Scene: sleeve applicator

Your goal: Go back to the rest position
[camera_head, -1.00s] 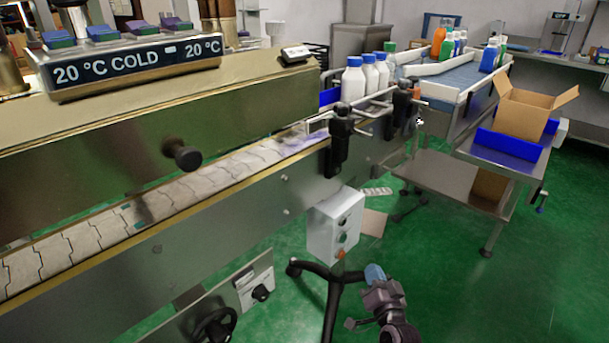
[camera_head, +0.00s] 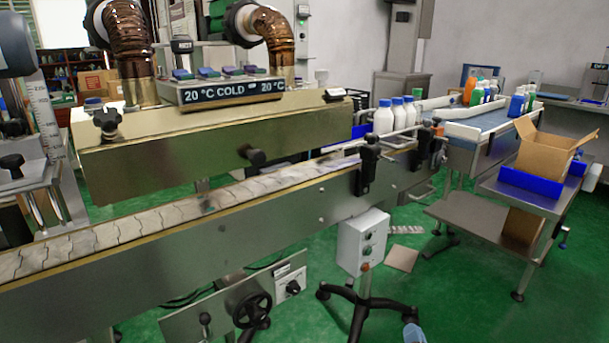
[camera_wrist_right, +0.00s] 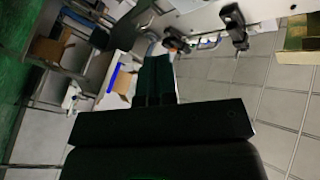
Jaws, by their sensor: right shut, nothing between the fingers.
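My right gripper (camera_head: 413,333) shows only as a small light-blue tip at the bottom edge of the head view, over the green floor and right of the black stand base. In the right wrist view its dark fingers (camera_wrist_right: 157,65) are together, with nothing held between them. My left gripper is in neither view.
The conveyor machine (camera_head: 235,235) with its cold display (camera_head: 232,91) crosses the head view. A control box (camera_head: 362,243) stands on a black wheeled base (camera_head: 366,300). White bottles (camera_head: 398,113) stand on the line. A steel table (camera_head: 525,190) holds a cardboard box (camera_head: 545,155). Green floor at lower right is clear.

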